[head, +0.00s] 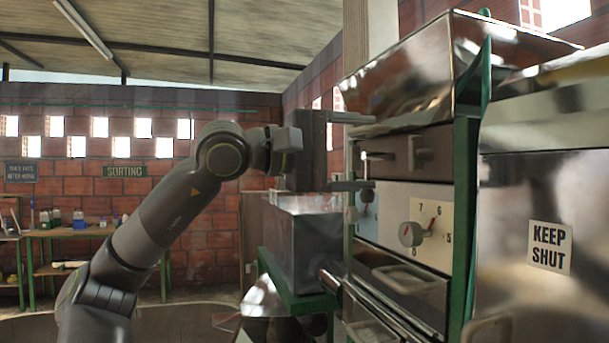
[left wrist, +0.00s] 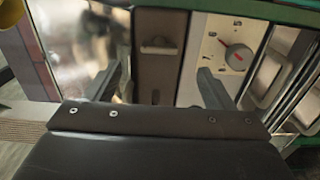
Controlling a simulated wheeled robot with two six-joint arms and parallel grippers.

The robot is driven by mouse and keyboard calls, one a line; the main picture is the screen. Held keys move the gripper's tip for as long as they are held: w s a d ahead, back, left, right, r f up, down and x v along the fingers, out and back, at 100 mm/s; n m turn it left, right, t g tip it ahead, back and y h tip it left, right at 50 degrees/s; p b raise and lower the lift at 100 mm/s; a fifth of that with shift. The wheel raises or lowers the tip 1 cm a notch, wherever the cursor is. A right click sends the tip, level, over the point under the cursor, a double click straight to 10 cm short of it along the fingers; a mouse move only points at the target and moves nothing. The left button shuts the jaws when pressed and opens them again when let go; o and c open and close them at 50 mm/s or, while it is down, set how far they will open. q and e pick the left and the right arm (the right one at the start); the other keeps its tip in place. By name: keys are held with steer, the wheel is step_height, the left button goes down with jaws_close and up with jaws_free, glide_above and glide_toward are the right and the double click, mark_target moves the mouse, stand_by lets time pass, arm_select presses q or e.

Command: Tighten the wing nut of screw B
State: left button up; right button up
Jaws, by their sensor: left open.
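A dark plate (head: 395,170) on the machine front carries two wing nuts. The nearer wing nut (head: 377,157) has its wings lying level; it also shows small and dark in the left wrist view (left wrist: 155,97). The farther wing nut (head: 415,153) has its wings upright; it shows lighter in the left wrist view (left wrist: 157,47). I see no letter telling which is screw B. My left gripper (head: 350,151) is open and empty, with one finger above and one below the nearer nut's height, apart from it. In the left wrist view its fingers (left wrist: 157,88) straddle that nut's line. My right gripper is not in view.
A shiny hopper (head: 420,75) overhangs the plate. Below the plate are a numbered dial (head: 411,234) and a small knob (head: 367,196). A metal bin (head: 305,240) stands below my gripper. A green post (head: 466,200) and a steel cover marked KEEP SHUT (head: 520,190) stand right.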

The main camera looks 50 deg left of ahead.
arm_select(q)
steer(key=b+v, duration=0.5)
steer(key=v, duration=0.3)
stand_by(0.6)
